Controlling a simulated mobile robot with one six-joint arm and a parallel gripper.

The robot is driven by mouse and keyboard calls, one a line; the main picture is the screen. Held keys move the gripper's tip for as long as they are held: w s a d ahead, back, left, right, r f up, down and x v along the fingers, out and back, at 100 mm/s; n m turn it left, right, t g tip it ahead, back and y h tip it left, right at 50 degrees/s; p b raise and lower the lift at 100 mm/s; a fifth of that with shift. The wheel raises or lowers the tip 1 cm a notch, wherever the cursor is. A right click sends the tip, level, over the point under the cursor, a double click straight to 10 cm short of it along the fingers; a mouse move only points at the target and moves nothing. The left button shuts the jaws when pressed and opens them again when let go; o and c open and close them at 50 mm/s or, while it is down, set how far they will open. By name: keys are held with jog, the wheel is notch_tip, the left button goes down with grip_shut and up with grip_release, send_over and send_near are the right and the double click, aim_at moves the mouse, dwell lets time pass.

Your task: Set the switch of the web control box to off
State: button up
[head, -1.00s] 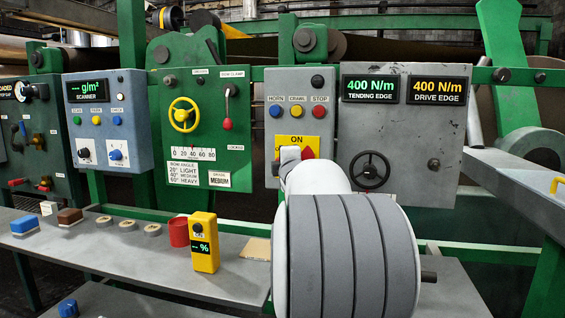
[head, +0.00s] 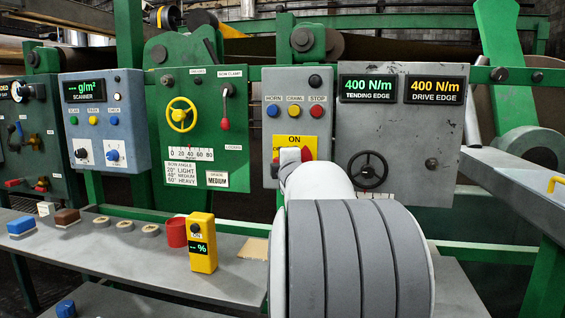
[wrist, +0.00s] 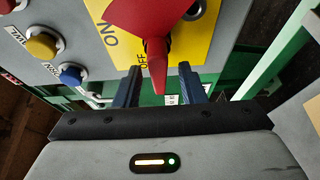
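The web control box (head: 299,86) is a grey panel with HORN, CRAWL and STOP buttons and a yellow ON/OFF plate (head: 312,143). Its red switch (head: 306,154) is mostly hidden behind my arm in the head view. In the wrist view the red switch handle (wrist: 158,72) points down the picture, its narrow end beside the OFF label and away from ON. My gripper (wrist: 160,80) is open, with one dark blue finger on each side of the handle's end. Gaps show between the handle and both fingers.
A tension panel (head: 400,140) with a black handwheel stands right of the box. A green panel (head: 190,110) with a yellow wheel is left. Below, a grey shelf (head: 130,262) holds a yellow meter (head: 203,245), a red cup and blocks.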

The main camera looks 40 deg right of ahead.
jog(key=v, duration=0.6)
jog(key=shift+r+p, duration=0.1)
jog(key=shift+p, duration=0.2)
jog(key=s+a+f+m+g+y+p, duration=0.1)
jog(key=s+a+m+g+y+p, duration=0.2)
jog(key=a+p, duration=0.55)
jog(key=s+a+m+g+y+p, duration=0.1)
jog(key=s+a+m+g+p, duration=0.35)
jog(key=a+p, duration=0.35)
jog(key=s+a+f+m+g+y+p, duration=0.2)
jog(key=s+a+m+g+y+p, duration=0.2)
jog(key=s+a+p, duration=0.4)
jog(key=s+a+m+g, duration=0.1)
jog(key=s+a+g, duration=0.1)
jog(key=s+a, duration=0.5)
jog(key=shift+s+p, duration=0.2)
jog(key=shift+p, duration=0.15)
jog(key=shift+d, duration=0.15)
